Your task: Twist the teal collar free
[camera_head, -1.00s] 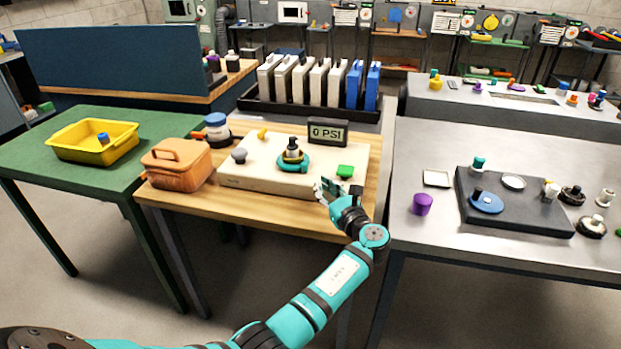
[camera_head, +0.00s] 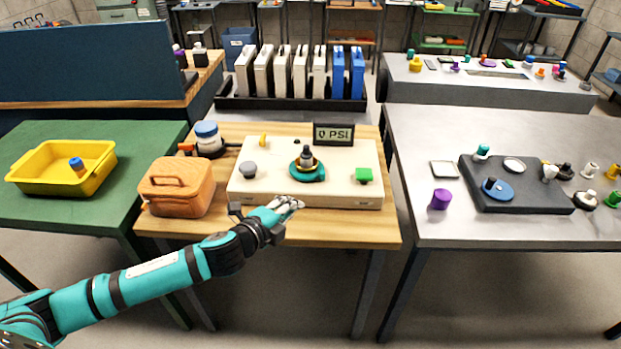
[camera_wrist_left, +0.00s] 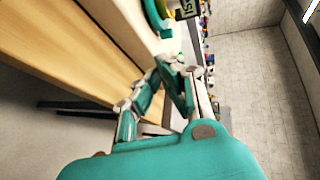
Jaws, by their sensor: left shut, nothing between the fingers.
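The teal collar (camera_head: 308,174) is a ring around the base of a dark, upright fitting (camera_head: 307,157) on a cream panel box (camera_head: 240,190). The box lies on a wooden table (camera_head: 365,228). My left gripper (camera_head: 290,204) is shut and empty at the front edge of the box, in front of and a little left of the collar, apart from it. In the left wrist view the gripper fingers (camera_wrist_left: 172,75) show with a teal curved piece, likely the collar (camera_wrist_left: 156,18), at the top edge. My right gripper is not in view.
The box also bears a grey knob (camera_head: 248,170), a green button (camera_head: 364,175) and a PSI display (camera_head: 334,134) behind. An orange case (camera_head: 176,190) stands left of it. A yellow bin (camera_head: 40,170) is on the green table. The wooden table's front right is clear.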

